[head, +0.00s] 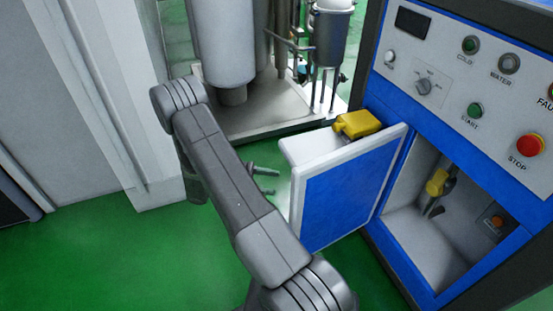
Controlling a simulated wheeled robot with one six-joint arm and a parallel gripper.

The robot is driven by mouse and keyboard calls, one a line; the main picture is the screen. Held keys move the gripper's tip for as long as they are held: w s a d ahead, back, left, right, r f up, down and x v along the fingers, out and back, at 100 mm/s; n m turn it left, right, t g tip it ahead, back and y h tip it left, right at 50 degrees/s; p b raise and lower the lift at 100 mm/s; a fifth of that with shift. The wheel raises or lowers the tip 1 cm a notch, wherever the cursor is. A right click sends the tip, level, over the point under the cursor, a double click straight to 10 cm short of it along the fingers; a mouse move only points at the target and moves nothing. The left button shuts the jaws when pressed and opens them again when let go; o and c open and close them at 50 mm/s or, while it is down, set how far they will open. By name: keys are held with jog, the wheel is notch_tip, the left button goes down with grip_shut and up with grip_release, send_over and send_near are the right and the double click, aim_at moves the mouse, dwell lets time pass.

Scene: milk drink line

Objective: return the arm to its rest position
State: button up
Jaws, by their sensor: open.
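My grey arm rises from the bottom of the head view, reaches up and left, and bends at an elbow near the column. My gripper (270,180) shows partly behind the arm's long link. Its two fingers point right and stand apart, open, with nothing seen between them. The gripper is left of the open blue and white cabinet door (345,193), with a small gap in the picture. The wrist is mostly hidden behind the arm.
The blue machine's control panel (465,75) is at the right, above an open compartment (420,225) with a yellow-handled part (437,183). A yellow object (357,124) is at the door's top. Steel tanks (222,40) stand behind. Green floor (110,255) is clear at left.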

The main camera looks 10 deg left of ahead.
jog(key=shift+w+d, duration=0.15)
jog(key=shift+d, duration=2.7)
jog(key=shift+a+r, duration=0.1)
